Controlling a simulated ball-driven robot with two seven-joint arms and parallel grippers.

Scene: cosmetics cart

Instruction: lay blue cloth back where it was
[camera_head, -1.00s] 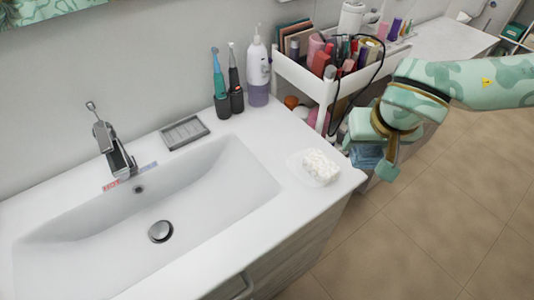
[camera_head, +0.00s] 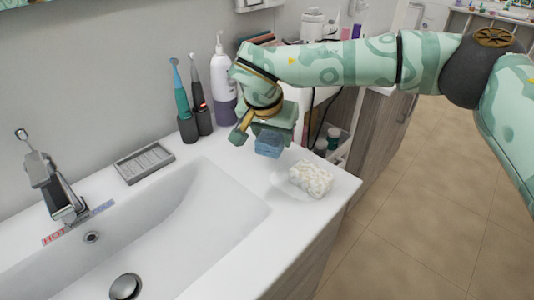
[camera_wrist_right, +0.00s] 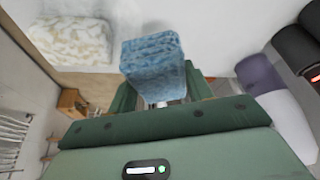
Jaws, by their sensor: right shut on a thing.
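The blue cloth (camera_head: 268,145) is folded into a small block and hangs under my right gripper (camera_head: 266,134). It also shows in the right wrist view (camera_wrist_right: 155,65), between the green fingers. My right gripper is shut on it and holds it over the back right corner of the white sink counter (camera_head: 240,240), behind the white patterned sponge (camera_head: 311,178). I cannot tell whether the cloth touches the counter. My left gripper is out of view.
The sponge sits in a clear dish at the counter's right edge. Two electric toothbrushes (camera_head: 184,110) and a white and purple pump bottle (camera_head: 224,85) stand by the wall. A grey soap tray (camera_head: 145,161) lies behind the basin. My arm hides much of the cart.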

